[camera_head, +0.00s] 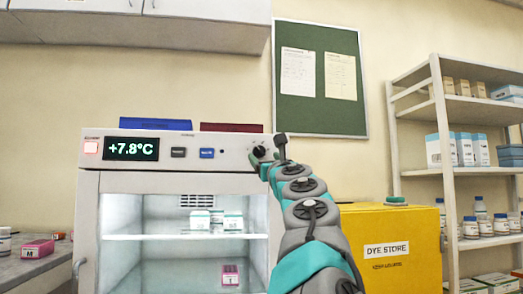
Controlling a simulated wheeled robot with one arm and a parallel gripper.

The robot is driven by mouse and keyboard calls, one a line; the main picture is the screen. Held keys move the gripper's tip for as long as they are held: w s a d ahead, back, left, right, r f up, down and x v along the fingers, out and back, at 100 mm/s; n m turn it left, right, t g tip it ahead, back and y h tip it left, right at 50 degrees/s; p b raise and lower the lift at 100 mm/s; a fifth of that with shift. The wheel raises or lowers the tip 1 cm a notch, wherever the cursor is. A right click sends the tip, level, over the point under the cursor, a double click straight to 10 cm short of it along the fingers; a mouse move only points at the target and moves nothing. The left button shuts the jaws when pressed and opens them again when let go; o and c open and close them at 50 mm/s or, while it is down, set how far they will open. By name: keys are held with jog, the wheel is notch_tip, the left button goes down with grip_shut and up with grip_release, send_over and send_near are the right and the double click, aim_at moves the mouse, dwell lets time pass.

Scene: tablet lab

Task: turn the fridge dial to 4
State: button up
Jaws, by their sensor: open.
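The fridge (176,187) stands ahead with a light control panel along its top. Its dial (259,152) is a small dark knob at the panel's right end. The dial's marks and pointer are too small to read. The display (131,149) reads +7.8°C. My arm reaches up from the lower right, and my gripper (274,157) is open just right of the dial, close to the panel. The wrist hides part of the jaws and the panel's right end. I cannot tell whether a finger touches the dial.
A yellow DYE STORE cabinet (388,240) stands right of the fridge, behind my arm. A shelf rack (440,120) with boxes and bottles is further right. Blue (156,124) and dark red (231,128) items lie on the fridge top. A counter (35,262) is at left.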

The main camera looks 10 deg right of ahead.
aim_at(261, 154)
jog(key=p+x, duration=0.1)
jog(key=x, duration=0.2)
jog(key=shift+s+r+p, duration=0.15)
jog(key=shift+p, duration=0.15)
jog(key=shift+w, duration=0.45)
grip_shut()
